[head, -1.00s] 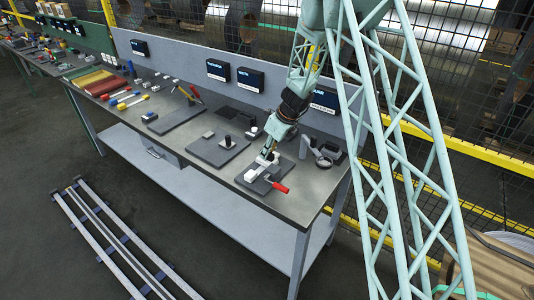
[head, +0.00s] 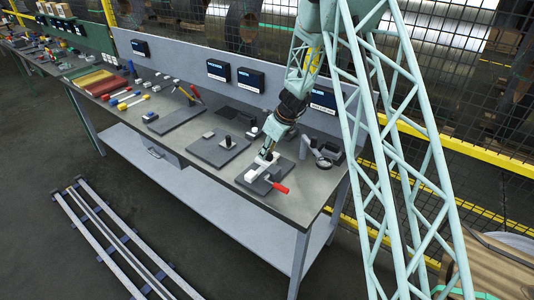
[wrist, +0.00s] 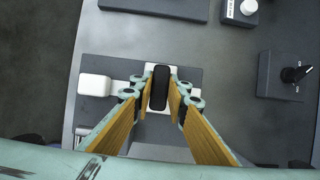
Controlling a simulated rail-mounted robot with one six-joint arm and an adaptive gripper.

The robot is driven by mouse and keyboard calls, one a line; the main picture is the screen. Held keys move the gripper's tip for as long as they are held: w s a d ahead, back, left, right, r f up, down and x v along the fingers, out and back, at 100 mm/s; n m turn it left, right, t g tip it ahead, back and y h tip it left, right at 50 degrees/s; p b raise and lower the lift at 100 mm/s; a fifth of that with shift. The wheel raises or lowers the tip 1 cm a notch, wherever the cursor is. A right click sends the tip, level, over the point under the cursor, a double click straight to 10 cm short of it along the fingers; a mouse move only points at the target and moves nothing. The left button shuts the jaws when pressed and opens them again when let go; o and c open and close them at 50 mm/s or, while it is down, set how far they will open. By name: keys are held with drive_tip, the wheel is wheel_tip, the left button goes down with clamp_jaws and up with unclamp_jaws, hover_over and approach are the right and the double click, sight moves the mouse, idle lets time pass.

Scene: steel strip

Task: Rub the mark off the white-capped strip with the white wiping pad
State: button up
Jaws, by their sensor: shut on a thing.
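The white wiping pad (wrist: 150,74) has a black grip (wrist: 160,88) on top. My gripper (wrist: 161,98) is shut on that grip, with a finger on each side. The strip's white cap (wrist: 95,85) lies left of the pad in the wrist view, and in the head view the cap (head: 250,176) is at the near side of the gripper (head: 265,156). The pad is over the strip to the right of the cap; whether it touches the strip I cannot tell. No mark shows; the pad and fingers cover much of the strip.
The strip is on a dark grey plate (wrist: 100,63) with a red-handled clamp (head: 278,187) at its front. Another dark plate (head: 215,153) with a black post lies to the left. A grey back panel (head: 190,60) runs behind the bench.

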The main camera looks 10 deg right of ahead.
drive_tip(key=shift+w+a, duration=0.35)
drive_tip(key=shift+s+d, duration=0.1)
idle(0.3)
drive_tip(key=shift+s+d+b, duration=0.85)
drive_tip(key=shift+s+d, duration=0.25)
drive_tip(key=shift+s, duration=0.2)
drive_tip(key=shift+w+a+p, duration=1.2)
drive_tip(key=shift+w+p, duration=0.2)
drive_tip(key=shift+p, duration=0.1)
drive_tip(key=shift+s+d, duration=0.1)
drive_tip(key=shift+s+d+b, duration=1.1)
drive_tip(key=shift+s+b, duration=0.05)
drive_tip(key=shift+s, duration=0.15)
drive_tip(key=shift+w+a, duration=0.1)
drive_tip(key=shift+w, duration=0.05)
